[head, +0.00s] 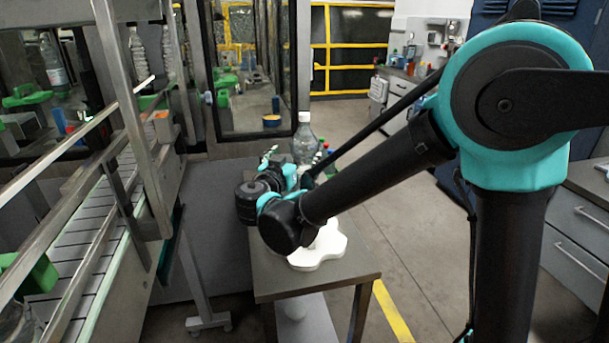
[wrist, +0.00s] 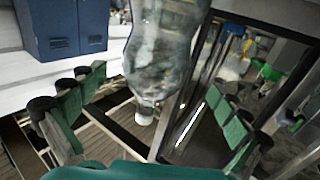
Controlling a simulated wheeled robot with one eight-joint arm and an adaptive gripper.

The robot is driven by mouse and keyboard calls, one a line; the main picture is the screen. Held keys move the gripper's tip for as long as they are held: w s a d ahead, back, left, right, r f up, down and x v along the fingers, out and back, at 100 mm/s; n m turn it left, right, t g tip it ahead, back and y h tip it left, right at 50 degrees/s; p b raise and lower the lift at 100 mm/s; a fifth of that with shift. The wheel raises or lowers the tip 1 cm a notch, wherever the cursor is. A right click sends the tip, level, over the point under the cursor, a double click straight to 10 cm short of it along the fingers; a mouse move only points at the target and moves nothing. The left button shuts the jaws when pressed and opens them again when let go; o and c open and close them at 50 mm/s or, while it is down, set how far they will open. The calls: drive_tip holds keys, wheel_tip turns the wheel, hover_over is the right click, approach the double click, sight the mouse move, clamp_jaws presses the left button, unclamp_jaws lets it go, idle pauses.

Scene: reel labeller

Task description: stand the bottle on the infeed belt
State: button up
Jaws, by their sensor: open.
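A clear bottle (head: 304,143) with a white cap stands behind my gripper (head: 285,168) in the head view, near the far end of a small side table. Its base is hidden by my arm. In the wrist view the bottle (wrist: 165,50) appears cap-down in the picture, between the spread green finger pads of my gripper (wrist: 155,98). The fingers are open, with visible gaps on both sides. The infeed belt (head: 72,240) is a slatted conveyor at the left of the head view, behind metal guide rails.
The side table (head: 280,285) carries a white lobed piece (head: 322,252) under my arm. Metal rails and a post (head: 135,110) stand between the belt and table. A green part (head: 35,275) sits at the belt's near left. Floor at the right is clear.

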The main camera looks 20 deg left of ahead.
drive_tip(key=w, duration=0.3)
drive_tip(key=shift+w+d+f, duration=0.15)
drive_tip(key=shift+w+d, duration=0.2)
drive_tip(key=shift+d, duration=0.05)
drive_tip(key=shift+w, duration=0.55)
drive_tip(key=shift+c, duration=0.5)
drive_tip(key=c, duration=1.9)
